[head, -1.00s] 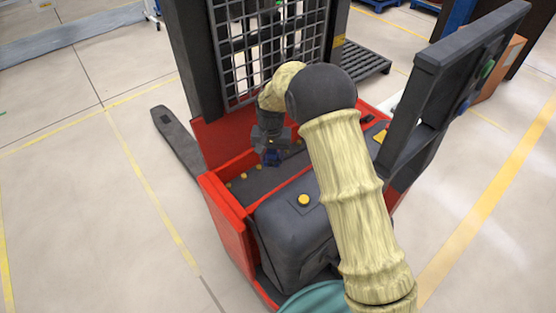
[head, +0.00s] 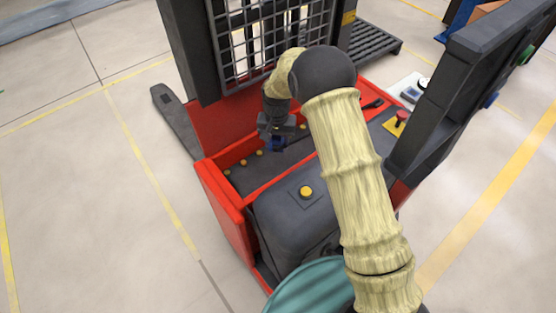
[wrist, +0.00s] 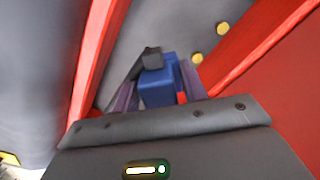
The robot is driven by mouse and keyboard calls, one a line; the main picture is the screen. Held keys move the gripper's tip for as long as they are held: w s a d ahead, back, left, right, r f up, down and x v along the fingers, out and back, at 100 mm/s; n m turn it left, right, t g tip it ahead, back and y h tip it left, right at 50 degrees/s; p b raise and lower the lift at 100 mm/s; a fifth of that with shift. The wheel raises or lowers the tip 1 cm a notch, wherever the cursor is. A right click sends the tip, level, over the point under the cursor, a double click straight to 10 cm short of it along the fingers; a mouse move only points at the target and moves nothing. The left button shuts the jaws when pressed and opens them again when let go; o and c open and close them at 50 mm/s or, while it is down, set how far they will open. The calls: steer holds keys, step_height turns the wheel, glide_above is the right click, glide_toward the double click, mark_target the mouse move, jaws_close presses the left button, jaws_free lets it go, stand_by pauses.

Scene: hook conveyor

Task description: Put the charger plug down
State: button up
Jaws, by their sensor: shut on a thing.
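The charger plug (wrist: 158,85) is a blue block with a dark grey part on top and a bit of red at its side. The gripper is over the dark battery top (head: 240,187) inside the red truck body. Whether the plug touches that surface I cannot tell. In the wrist view the plug sits between the fingers, with red walls on both sides.
A red rim (head: 222,198) surrounds the battery. The mesh guard (head: 250,50) stands behind, a dark upright panel (head: 450,80) at right. A grey cover with a yellow button (head: 306,192) lies in front.

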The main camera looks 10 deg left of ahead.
glide_above(277, 166)
step_height(277, 166, down, 6)
steer(key=shift+s+f+p, duration=0.1)
steer(key=shift+p, duration=0.2)
steer(key=shift+f+p, duration=0.3)
steer(key=shift+f, duration=1.55)
steer(key=shift+f+b, duration=0.3)
steer(key=shift+f, duration=0.05)
steer(key=shift+f, duration=0.2)
steer(key=o, duration=1.3)
